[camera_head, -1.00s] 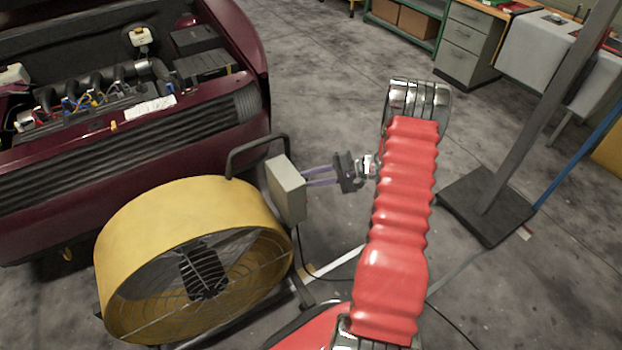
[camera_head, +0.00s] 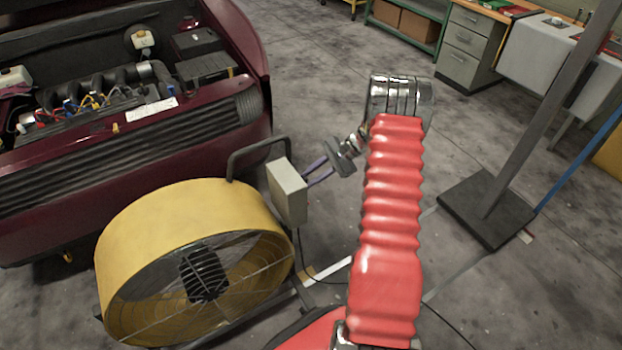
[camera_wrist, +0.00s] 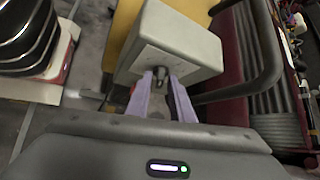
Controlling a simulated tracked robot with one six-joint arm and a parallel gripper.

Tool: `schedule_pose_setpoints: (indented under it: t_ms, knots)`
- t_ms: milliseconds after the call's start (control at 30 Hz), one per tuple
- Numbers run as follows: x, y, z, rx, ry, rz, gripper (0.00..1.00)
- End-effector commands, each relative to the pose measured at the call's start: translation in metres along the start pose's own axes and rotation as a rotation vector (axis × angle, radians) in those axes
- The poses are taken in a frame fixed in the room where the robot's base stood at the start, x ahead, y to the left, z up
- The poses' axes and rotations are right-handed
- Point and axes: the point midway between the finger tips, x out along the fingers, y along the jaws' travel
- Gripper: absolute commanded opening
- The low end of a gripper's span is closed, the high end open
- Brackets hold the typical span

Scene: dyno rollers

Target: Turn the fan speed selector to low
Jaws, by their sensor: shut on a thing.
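The yellow drum fan (camera_head: 180,225) stands on the floor in front of the car. Its grey control box (camera_head: 287,192) sits at the fan's right side and also shows in the wrist view (camera_wrist: 172,45). The selector knob (camera_wrist: 160,75) is a small dark piece on the box face. My gripper (camera_head: 308,174) reaches the box from the right with its purple fingers. In the wrist view my gripper (camera_wrist: 161,92) is shut on the knob, one finger on each side. The knob's markings are too small to read.
A black tube handle (camera_head: 258,150) arches beside the control box. The dark red car (camera_head: 110,160) with its open engine bay is behind the fan. A grey post on a dark base (camera_head: 490,210) stands to the right. Cables lie on the floor.

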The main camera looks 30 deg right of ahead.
Motion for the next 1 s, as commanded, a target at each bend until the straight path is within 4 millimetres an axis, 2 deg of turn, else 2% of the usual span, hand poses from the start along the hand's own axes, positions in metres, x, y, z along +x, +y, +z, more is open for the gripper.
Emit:
schedule_pose_setpoints:
  t_ms: [600,633,700,1000]
  knots:
    - [0.0032,0.0018,0.0,0.038,-0.004,0.04,0.0]
    - [0.0033,0.0018,0.0,0.038,-0.004,0.04,0.22]
    - [0.0032,0.0016,0.0001,0.037,-0.004,0.04,0.27]
    - [0.0005,-0.0001,0.0001,0.035,-0.002,0.036,0.28]
